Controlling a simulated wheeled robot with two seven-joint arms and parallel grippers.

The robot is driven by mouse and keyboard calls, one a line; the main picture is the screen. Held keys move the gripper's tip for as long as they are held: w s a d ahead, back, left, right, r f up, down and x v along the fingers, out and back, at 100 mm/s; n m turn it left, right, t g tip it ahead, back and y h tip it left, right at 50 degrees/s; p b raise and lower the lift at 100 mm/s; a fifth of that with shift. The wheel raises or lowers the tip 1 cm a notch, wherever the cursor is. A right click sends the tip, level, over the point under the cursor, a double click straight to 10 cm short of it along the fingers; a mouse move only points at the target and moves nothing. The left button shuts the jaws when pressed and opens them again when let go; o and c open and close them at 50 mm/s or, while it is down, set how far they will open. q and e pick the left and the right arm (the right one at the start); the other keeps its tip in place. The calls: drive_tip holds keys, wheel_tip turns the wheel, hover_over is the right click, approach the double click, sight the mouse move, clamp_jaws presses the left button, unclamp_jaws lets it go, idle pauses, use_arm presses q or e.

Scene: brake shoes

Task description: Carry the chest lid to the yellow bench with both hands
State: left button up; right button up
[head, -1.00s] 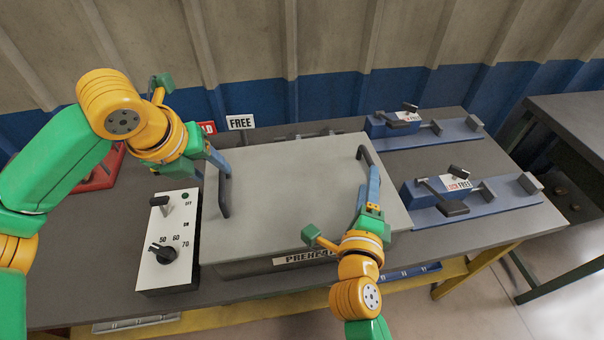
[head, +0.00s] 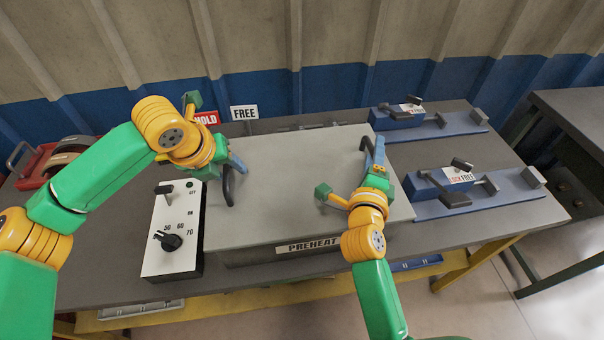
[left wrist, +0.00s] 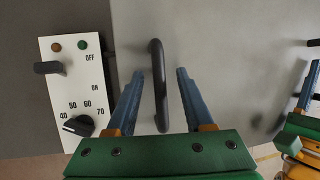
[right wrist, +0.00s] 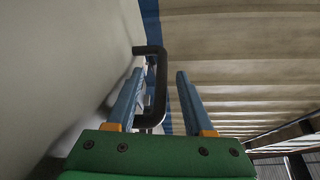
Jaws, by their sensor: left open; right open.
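The grey chest lid (head: 290,190) lies flat on the chest marked PREHEAT (head: 307,244). It has a dark handle near its left side (head: 228,187) and another near its right side (head: 366,147). My left gripper (head: 236,166) is open at the left handle; in the left wrist view that handle (left wrist: 158,85) stands between the fingers, apart from both. My right gripper (head: 374,155) is open at the right handle; in the right wrist view that handle (right wrist: 160,85) is between the fingers, close to the left one. A bench with a yellow frame (head: 480,258) and grey top carries the chest.
A white control box (head: 172,235) with a dial stands left of the chest. Two blue lever fixtures (head: 475,195) (head: 430,125) sit at the right. HOLD and FREE signs (head: 244,113) stand behind. A red holder (head: 38,165) is far left; another dark bench (head: 570,120) is at right.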

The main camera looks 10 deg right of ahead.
use_arm(q)
clamp_jaws()
use_arm(e)
clamp_jaws()
drive_tip(key=shift+f, duration=0.1)
idle(0.8)
use_arm(q)
drive_tip(key=shift+r, duration=0.1)
